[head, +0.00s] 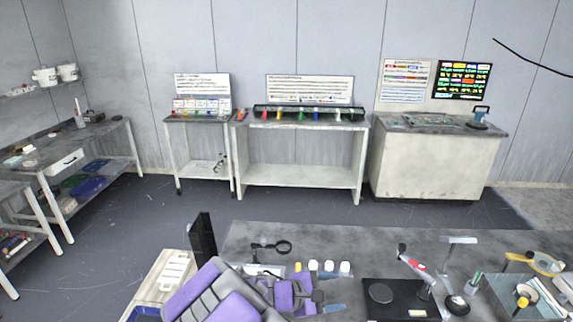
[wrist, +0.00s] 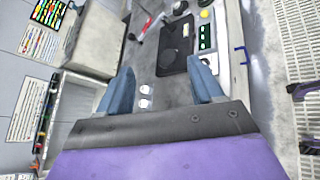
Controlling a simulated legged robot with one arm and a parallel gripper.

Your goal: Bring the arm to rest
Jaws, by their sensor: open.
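My arm is purple and grey and reaches in from the bottom of the head view, bent low over the near edge of the dark bench (head: 350,240). My gripper (head: 328,292) is partly hidden there by its own purple body. In the wrist view my gripper (wrist: 158,66) shows two blue-grey fingers spread wide apart, with nothing between them. The wrist view is turned sideways.
On the bench, a magnifier (head: 283,247), white-capped bottles (head: 329,266), a black plate (head: 398,306), a red-marked arm tool (head: 413,263) and a clear box (head: 528,300) stand close to my gripper. A white-topped table (head: 300,125) and a cabinet (head: 430,165) stand across open floor (head: 290,207).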

